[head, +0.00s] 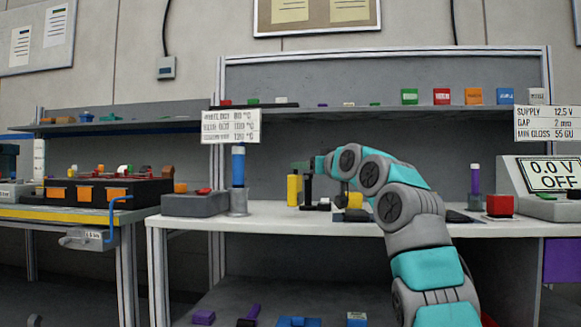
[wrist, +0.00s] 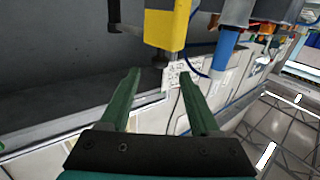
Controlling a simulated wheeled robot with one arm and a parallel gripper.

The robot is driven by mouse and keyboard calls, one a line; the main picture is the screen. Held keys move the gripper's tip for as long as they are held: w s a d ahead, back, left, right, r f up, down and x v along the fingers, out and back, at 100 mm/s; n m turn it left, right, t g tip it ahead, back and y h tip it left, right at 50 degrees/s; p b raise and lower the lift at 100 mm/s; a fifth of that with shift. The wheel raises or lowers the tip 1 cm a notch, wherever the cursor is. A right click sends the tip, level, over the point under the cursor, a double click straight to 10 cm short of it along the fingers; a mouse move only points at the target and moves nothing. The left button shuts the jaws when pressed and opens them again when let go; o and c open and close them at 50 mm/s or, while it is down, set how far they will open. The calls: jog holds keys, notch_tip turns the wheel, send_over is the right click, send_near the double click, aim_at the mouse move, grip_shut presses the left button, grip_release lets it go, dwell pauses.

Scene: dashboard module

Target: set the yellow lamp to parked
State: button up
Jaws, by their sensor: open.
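An upright yellow body (head: 293,190) stands on the white bench in the head view, left of my gripper (head: 303,168). I cannot tell for certain that it is the yellow lamp. A yellow body with a dark stub also shows large at the top of the wrist view (wrist: 166,25), just beyond the fingertips. My gripper is open in the wrist view (wrist: 159,76), its two green fingers apart with nothing between them. A small yellow-orange part (head: 354,200) sits low beside my wrist. My arm hides part of the bench behind it, and no parked mark can be read.
A blue cylinder on a grey base (head: 238,168) and a grey box (head: 195,204) stand left of the yellow body. A purple post (head: 475,180), a red block (head: 500,205) and a meter reading OFF (head: 545,178) stand right. A shelf (head: 450,112) runs above.

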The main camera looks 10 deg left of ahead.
jog(key=p+x, duration=0.4)
jog(key=x, duration=0.1)
jog(key=shift+w+a+r+p, duration=0.15)
jog(key=shift+r+p, duration=0.05)
jog(key=shift+p, duration=0.1)
jog(key=shift+w+a+f+p, duration=0.2)
jog(key=shift+w+a+p, duration=0.15)
jog(key=shift+w+p, duration=0.15)
grip_shut()
dwell(0.9)
